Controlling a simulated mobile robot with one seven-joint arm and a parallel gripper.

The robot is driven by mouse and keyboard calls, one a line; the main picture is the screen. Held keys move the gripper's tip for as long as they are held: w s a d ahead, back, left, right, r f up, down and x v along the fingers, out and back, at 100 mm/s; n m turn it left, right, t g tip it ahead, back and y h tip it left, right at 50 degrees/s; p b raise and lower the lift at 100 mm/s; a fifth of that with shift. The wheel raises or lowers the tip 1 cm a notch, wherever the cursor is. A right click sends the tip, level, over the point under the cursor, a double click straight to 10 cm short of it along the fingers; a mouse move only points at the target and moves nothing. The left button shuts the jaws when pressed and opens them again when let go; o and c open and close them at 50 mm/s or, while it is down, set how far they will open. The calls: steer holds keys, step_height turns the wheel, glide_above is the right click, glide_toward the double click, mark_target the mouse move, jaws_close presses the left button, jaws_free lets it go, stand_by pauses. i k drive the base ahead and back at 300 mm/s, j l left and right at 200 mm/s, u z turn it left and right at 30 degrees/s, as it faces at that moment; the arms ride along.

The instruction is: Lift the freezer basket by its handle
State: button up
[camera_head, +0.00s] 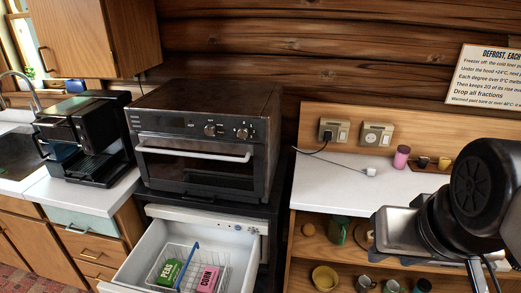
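The freezer basket (225,266) is a white wire basket inside the open white freezer drawer (137,262), at the bottom left of centre in the head view. Its blue handle (189,265) runs across the middle. A green PEAS pack (168,272) lies left of the handle and a pink CORN pack (208,279) lies right of it. The basket's near end is cut off by the picture's lower edge. Part of my dark arm shows at the far right, well away from the basket; my gripper's fingertips are not visible.
A dark oven (195,170) stands directly above and behind the drawer. A black coffee machine (85,140) is on the left counter. A white worktop (345,184) with a thin cable and white plug lies to the right, above a shelf holding mugs and a yellow bowl (325,278).

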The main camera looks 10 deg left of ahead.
mark_target(196, 245)
steer(key=j, duration=2.65)
